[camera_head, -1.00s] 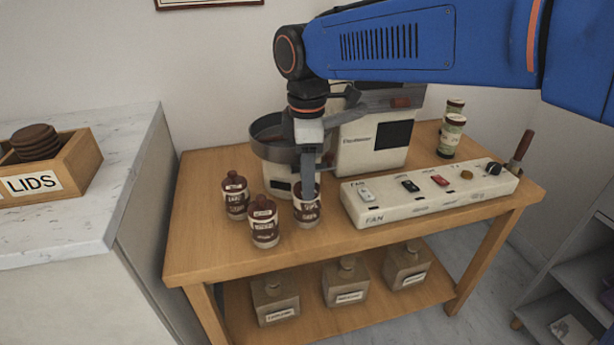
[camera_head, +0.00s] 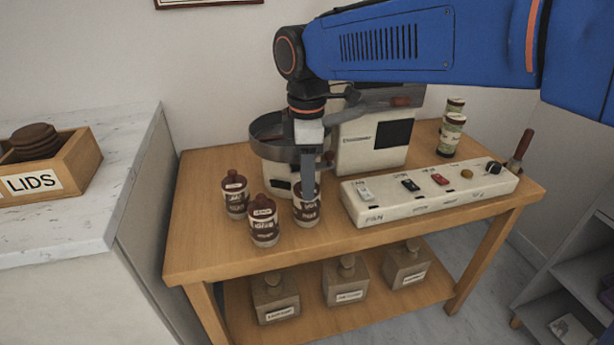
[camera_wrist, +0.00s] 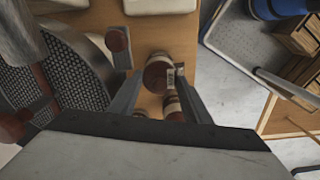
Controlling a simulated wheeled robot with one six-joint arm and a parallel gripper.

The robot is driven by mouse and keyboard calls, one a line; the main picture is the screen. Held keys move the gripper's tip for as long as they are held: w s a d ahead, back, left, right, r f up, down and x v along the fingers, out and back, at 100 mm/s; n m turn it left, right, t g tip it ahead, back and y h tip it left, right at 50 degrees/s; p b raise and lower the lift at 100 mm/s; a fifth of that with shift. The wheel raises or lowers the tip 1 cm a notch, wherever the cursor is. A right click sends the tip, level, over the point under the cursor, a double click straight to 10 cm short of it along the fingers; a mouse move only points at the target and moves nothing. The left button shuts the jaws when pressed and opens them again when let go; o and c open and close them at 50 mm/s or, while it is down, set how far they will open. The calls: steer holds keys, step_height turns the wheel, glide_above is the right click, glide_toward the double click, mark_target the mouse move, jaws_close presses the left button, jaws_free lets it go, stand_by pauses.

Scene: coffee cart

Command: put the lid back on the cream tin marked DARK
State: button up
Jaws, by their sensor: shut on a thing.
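The print is too small to tell which says DARK. The two left tins have brown tops. My gripper (camera_head: 307,188) points down at the right tin, its finger covering part of the tin's top. In the wrist view a round brown lid (camera_wrist: 156,77) lies between my fingertips (camera_wrist: 158,80), with a pale label beside it. My gripper is shut on it. I cannot tell whether the lid sits fully on the tin.
A wooden box marked LIDS (camera_head: 62,170) holds stacked brown discs on the left counter. A round metal pan machine (camera_head: 272,150) stands close behind my gripper. A white switch panel (camera_head: 430,195) is close on its right. The table's front left is clear.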

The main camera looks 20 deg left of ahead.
stand_by(0.4)
steer(key=o, duration=1.1)
steer(key=shift+w+r, duration=0.1)
steer(key=shift+r, duration=1.35)
steer(key=shift+o, duration=1)
steer(key=shift+r, duration=2.15)
